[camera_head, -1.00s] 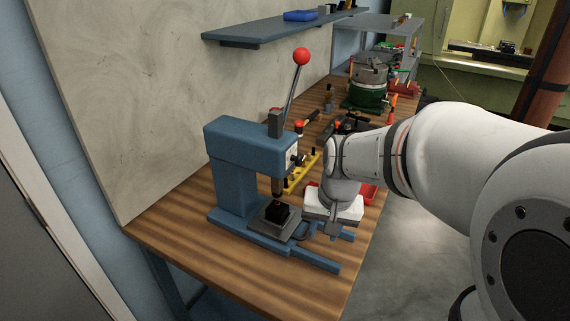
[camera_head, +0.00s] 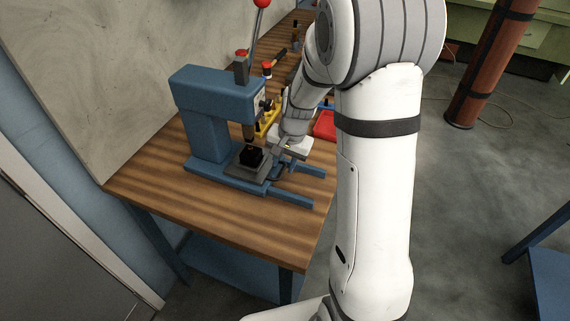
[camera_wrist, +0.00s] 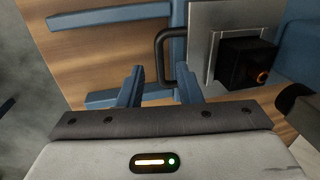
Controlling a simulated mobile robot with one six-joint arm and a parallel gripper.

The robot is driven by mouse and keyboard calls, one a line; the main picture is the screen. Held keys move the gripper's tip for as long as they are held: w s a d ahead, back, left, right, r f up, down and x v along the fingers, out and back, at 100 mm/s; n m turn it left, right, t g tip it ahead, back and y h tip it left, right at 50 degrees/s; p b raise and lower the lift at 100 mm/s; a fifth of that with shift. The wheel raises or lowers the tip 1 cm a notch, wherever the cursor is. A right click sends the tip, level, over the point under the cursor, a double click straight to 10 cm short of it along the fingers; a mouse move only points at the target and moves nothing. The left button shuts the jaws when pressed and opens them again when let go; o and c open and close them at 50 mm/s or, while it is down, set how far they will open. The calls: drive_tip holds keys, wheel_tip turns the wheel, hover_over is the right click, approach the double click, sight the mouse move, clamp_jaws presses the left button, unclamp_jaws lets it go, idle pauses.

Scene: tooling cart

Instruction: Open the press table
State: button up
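The blue press (camera_head: 205,130) stands on the wooden bench. Its grey press table (camera_head: 236,170) carries a black block (camera_head: 251,155). In the wrist view the grey table (camera_wrist: 203,50) and the block (camera_wrist: 245,62) are at upper right. A dark, bent handle (camera_wrist: 160,52) sticks out from the table's left side. My gripper (camera_wrist: 157,78) is open, with its two blue-grey fingers apart. The handle lies ahead of the gap, nearer the right finger; whether they touch cannot be told. In the head view my gripper (camera_head: 281,150) is beside the press table, its fingertips hard to make out.
The press lever with its red knob (camera_head: 262,3) rises above the press. Blue base rails (camera_head: 285,196) reach toward the bench's front edge. A red tray (camera_head: 325,125) and a yellow rack (camera_head: 266,122) are behind my gripper. The front-left bench top (camera_head: 170,195) is clear.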

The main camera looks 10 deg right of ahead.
drive_tip(key=shift+w+a+f, duration=0.1)
drive_tip(key=shift+a+f, duration=0.05)
drive_tip(key=shift+f, duration=0.85)
drive_tip(key=shift+c, duration=0.3)
clamp_jaws()
